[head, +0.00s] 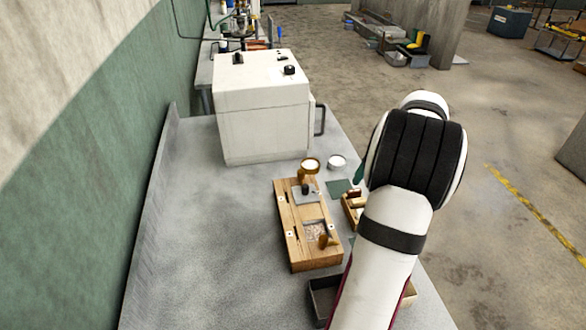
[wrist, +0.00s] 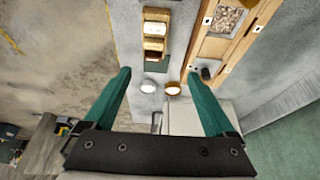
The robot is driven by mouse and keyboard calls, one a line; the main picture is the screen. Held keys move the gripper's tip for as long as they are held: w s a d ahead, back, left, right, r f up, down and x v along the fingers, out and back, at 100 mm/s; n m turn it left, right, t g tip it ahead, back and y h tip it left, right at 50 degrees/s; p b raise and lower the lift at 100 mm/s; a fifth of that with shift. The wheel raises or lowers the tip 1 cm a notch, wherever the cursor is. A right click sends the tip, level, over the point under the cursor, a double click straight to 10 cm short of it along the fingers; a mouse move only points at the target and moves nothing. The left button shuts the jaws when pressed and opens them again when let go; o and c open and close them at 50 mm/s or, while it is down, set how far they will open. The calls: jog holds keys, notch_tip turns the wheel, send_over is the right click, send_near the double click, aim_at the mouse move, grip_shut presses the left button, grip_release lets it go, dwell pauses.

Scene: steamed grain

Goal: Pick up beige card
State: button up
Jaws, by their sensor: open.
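No beige card can be made out for certain. A small wooden tray (wrist: 146,32) in the wrist view holds several small tan and brown pieces (wrist: 155,29), one of which may be the card. In the head view my arm partly hides this tray (head: 347,210). My gripper (wrist: 158,72) is open, its two green fingers wide apart with nothing between them that it touches. It is above the bench, and the tray lies beyond the fingertips in the wrist view. In the head view only a bit of one green finger shows beside my arm.
A wooden board (head: 290,230) with a grain-filled window stands left of the tray. A brass cup (head: 310,165), a white round dish (head: 337,162) and a dark green mat (head: 339,188) are near it. A large white box machine (head: 262,115) stands behind. The bench's left side is clear.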

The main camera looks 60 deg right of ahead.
jog(key=x, duration=1)
jog(key=s+d+x, duration=0.1)
jog(key=x, duration=0.4)
jog(key=shift+w+d+f, duration=0.15)
jog(key=shift+d+f, duration=0.1)
jog(key=shift+f, duration=0.1)
grip_shut()
